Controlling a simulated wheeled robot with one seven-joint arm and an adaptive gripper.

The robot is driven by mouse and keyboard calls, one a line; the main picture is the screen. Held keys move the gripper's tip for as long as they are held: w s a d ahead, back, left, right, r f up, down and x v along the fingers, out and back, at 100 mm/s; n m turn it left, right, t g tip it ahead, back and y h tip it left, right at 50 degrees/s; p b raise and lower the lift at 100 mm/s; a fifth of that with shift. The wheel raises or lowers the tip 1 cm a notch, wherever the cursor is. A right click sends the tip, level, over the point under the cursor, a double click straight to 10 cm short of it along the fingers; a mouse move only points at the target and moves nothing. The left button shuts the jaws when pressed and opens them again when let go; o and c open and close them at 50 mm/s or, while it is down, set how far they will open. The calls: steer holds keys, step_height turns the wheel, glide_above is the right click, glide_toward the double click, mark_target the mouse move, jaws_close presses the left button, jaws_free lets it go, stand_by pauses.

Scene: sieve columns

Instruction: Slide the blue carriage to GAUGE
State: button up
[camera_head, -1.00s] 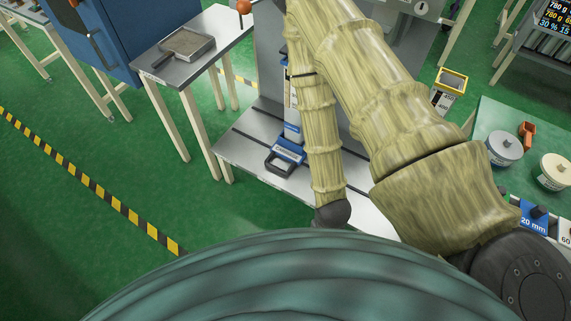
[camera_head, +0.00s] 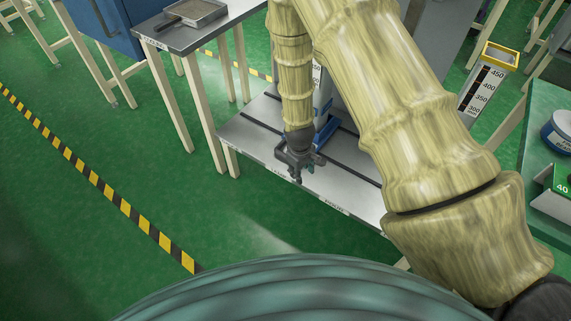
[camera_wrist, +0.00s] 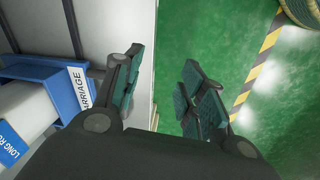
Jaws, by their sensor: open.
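The blue carriage (camera_head: 326,133) sits low on the grey machine bench (camera_head: 243,131), partly hidden behind my arm in the head view. In the wrist view the blue carriage (camera_wrist: 70,98), with a white label reading "CARRIAGE", is at the left, outside the jaws. My gripper (camera_head: 298,178) is in front of the carriage, over the bench's front edge. In the wrist view my gripper (camera_wrist: 162,92) is open, and nothing shows between its fingers except the bench edge and green floor. The GAUGE marking cannot be made out.
A side table (camera_head: 183,39) with a grey tray (camera_head: 197,13) stands at the left. A yellow-topped numbered column (camera_head: 487,80) and a green table (camera_head: 545,150) are at the right. Green floor lies open in front, with a yellow-black stripe (camera_head: 112,202).

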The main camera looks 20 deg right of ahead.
steer(key=w+a+n+b, duration=0.2)
steer(key=w+n+b, duration=0.1)
steer(key=w+b, duration=1)
steer(key=shift+t+h, duration=0.3)
steer(key=w+f, duration=0.1)
steer(key=f, duration=0.2)
steer(key=w+d+f, duration=0.1)
steer(key=f, duration=0.2)
steer(key=w+f, duration=0.1)
steer(key=f, duration=0.3)
steer(key=shift+d+f, duration=0.1)
steer(key=shift+d, duration=0.05)
steer(key=shift+c, duration=0.5)
jaws_close()
